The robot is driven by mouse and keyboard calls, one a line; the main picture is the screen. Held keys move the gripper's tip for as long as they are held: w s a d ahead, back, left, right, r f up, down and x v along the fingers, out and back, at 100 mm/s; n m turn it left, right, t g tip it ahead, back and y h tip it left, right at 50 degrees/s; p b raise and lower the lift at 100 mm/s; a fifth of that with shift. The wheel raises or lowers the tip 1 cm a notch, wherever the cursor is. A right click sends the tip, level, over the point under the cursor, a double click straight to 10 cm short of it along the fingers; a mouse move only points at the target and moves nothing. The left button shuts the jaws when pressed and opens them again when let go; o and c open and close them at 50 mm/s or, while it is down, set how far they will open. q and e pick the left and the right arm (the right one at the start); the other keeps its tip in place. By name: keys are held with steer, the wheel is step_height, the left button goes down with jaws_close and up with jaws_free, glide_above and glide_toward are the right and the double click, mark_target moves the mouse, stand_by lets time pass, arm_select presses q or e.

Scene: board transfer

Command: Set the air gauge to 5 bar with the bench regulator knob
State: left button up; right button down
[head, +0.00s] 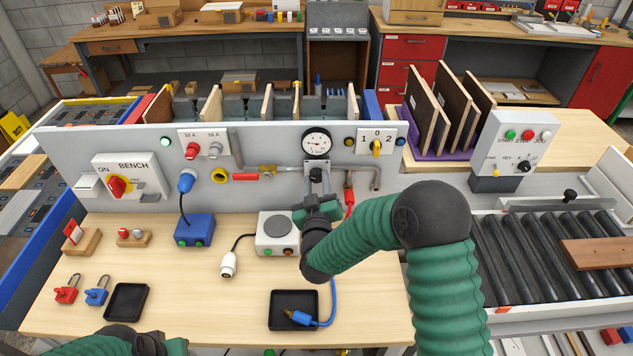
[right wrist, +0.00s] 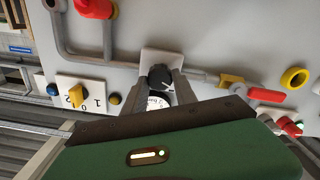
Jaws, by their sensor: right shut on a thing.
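The air gauge (head: 317,143) is a round white dial with a black rim on the upright panel; its needle is too small to read surely. The black bench regulator knob (right wrist: 160,78) sits just below it, with a white pointer line. My right gripper (right wrist: 161,88) is shut on the knob, one finger on each side. The gauge face is mostly hidden in the right wrist view. My left gripper (head: 176,346) is cut off at the bottom edge, fingers unseen.
A pipe with a red-handled valve (head: 245,176) runs left of the knob. A red air coupling (head: 349,196) hangs to the right, near a yellow 1-0-2 selector (head: 376,148). The bench's middle front is fairly clear.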

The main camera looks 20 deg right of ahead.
steer(key=shift+f, duration=0.1)
steer(key=m+b, duration=0.3)
steer(key=m, duration=0.2)
steer(key=shift+f+b, duration=0.15)
steer(key=shift+b, duration=0.25)
steer(key=m+b, duration=0.4)
steer(key=m, duration=0.1)
steer(key=shift+d+f+m, duration=0.1)
steer(key=shift+m, duration=0.2)
steer(key=m+b, duration=0.5)
steer(key=shift+s+f, duration=0.1)
steer(key=shift+m+b, duration=1.75)
steer(key=shift+m, duration=0.45)
steer(key=c, duration=1)
jaws_free()
steer(key=shift+d, duration=0.1)
steer(key=shift+r, duration=0.2)
